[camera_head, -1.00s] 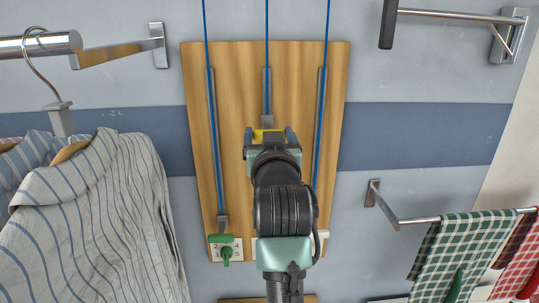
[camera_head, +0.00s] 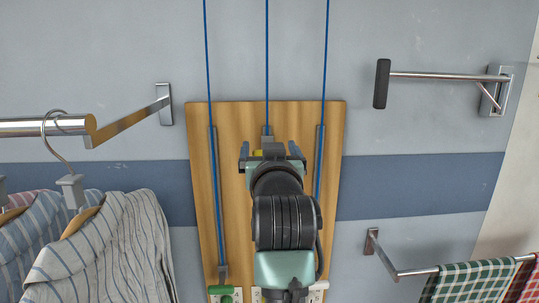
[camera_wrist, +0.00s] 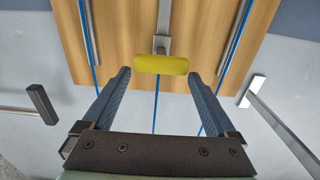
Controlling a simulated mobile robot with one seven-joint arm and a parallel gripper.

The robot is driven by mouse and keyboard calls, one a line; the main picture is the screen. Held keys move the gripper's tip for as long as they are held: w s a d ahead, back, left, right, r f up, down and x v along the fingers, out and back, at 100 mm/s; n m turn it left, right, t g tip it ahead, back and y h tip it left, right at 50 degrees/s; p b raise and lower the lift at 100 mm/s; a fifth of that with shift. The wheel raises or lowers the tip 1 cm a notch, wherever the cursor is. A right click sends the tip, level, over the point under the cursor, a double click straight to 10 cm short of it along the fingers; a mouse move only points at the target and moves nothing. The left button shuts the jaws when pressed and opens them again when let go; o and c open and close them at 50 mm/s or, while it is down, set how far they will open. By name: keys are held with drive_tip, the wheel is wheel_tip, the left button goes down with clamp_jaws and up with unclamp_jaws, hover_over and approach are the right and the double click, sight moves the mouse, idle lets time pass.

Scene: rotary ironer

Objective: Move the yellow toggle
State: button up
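The yellow toggle (camera_wrist: 160,64) is a bar on a grey metal slider (camera_wrist: 161,43), on the middle track of the wooden board (camera_head: 232,180). In the head view only a small part of the yellow toggle (camera_head: 257,153) shows; my gripper hides the rest. My gripper (camera_wrist: 159,75) is open. In the wrist view its two fingers stand on either side of the toggle's ends, with a gap visible at each end. In the head view my gripper (camera_head: 271,152) covers the upper middle of the board.
Blue cords run up the board, with side tracks left and right. A green toggle (camera_head: 226,292) sits low on the left track. Striped shirts (camera_head: 110,245) hang at left. A wall rail (camera_head: 440,76) and a rail with checked towels (camera_head: 470,282) are at right.

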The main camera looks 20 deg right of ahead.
drive_tip(key=shift+o, duration=0.2)
drive_tip(key=shift+f, duration=0.3)
drive_tip(key=s+a+b, duration=0.2)
drive_tip(key=s+b, duration=0.3)
drive_tip(key=s, duration=0.7)
drive_tip(key=shift+s+a, duration=0.3)
drive_tip(key=shift+s, duration=0.05)
drive_tip(key=s+a+r+n+t+y+b, duration=0.1)
drive_tip(key=s+a+r+n+t+y, duration=0.1)
drive_tip(key=s+a+r+t, duration=0.7)
drive_tip(key=s+a+r+y, duration=0.1)
drive_tip(key=s+a+r, duration=0.1)
drive_tip(key=s+r, duration=0.2)
drive_tip(key=shift+s+a+t, duration=0.3)
drive_tip(key=shift+a, duration=0.05)
